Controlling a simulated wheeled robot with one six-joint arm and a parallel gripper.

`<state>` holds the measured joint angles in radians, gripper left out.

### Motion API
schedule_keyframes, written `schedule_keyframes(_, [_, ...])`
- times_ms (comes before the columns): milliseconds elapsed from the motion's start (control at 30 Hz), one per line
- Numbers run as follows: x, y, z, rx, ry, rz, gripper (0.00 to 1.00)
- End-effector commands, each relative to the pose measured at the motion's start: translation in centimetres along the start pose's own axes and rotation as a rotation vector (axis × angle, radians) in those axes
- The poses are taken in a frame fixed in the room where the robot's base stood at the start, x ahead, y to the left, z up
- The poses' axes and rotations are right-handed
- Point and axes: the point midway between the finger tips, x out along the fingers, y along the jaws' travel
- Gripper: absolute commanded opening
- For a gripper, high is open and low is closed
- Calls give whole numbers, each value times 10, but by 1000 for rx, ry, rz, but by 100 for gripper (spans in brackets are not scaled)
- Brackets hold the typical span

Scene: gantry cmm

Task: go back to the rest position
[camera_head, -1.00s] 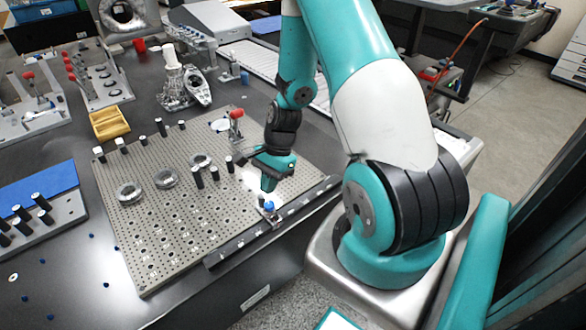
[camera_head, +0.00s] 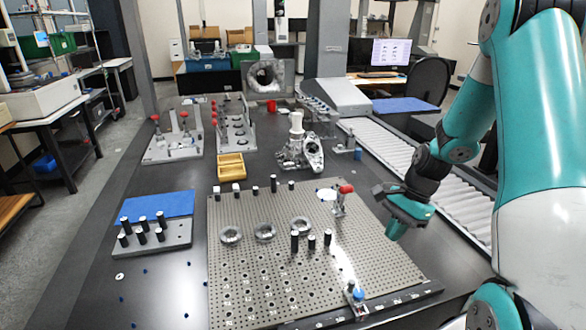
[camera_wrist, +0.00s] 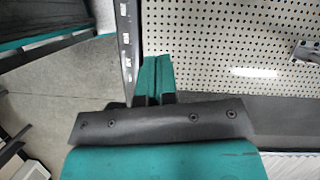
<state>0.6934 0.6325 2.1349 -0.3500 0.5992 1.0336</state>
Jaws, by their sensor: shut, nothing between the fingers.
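My gripper (camera_head: 392,234) hangs in the air near the right edge of the perforated fixture plate (camera_head: 320,285), with its fingers pointing down. In the wrist view my gripper (camera_wrist: 155,75) has its two teal fingers pressed together with nothing between them. The perforated plate (camera_wrist: 215,45) shows beyond the fingers, below and apart from them. My teal and white arm reaches in from the right side of the head view.
On the plate stand black pins, metal rings (camera_head: 265,232), a red-knobbed clamp (camera_head: 341,200) and a blue-knobbed part (camera_head: 358,295). A yellow tray (camera_head: 231,166) and metal casting (camera_head: 300,152) lie behind. A roller conveyor (camera_head: 415,175) runs along the right.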

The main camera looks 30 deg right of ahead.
Motion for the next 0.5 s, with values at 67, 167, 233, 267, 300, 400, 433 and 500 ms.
schedule_keyframes(67, [0, 0, 0, -2, 0, 0, 0])
schedule_keyframes(167, [-5, -4, 13, -57, 6, 0, 0])
schedule_keyframes(233, [-14, -10, 37, -169, 16, 3, 0])
schedule_keyframes(267, [-18, -12, 52, -239, 21, 4, 0])
schedule_keyframes(300, [-25, -15, 76, -352, 28, 6, 0])
schedule_keyframes(400, [-44, -12, 150, -710, 45, 15, 0])
schedule_keyframes(433, [-49, -7, 174, -829, 47, 18, 0])
schedule_keyframes(500, [-58, 11, 227, -1110, 50, 23, 0])
